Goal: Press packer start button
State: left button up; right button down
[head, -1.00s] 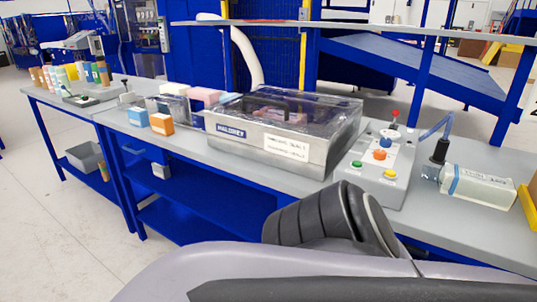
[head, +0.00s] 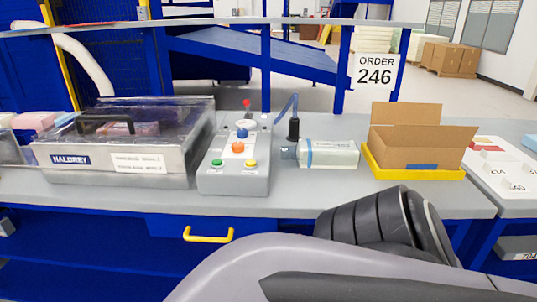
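The packer (head: 125,142) is a low steel box with a clear lid, labelled HALDREY, on the bench at left. The lid is down, and pink material shows dimly under it. The grey control box (head: 232,178) stands just right of it. It carries a green button (head: 216,163), a yellow button (head: 251,163), an orange button (head: 238,147), a blue button (head: 242,133) and a red knob (head: 247,103) at the back. I cannot read any button labels. Neither gripper is in view; only my own arm parts show at the bottom.
A clear bag or bottle (head: 328,154) with a blue band lies right of the control box, beside a black nozzle (head: 294,129) on a blue hose. An open cardboard box (head: 415,145) sits in a yellow tray (head: 370,164). The bench (head: 310,195) is clear along its front edge.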

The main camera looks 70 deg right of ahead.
aim_at(216, 162)
jog(key=z, duration=0.8)
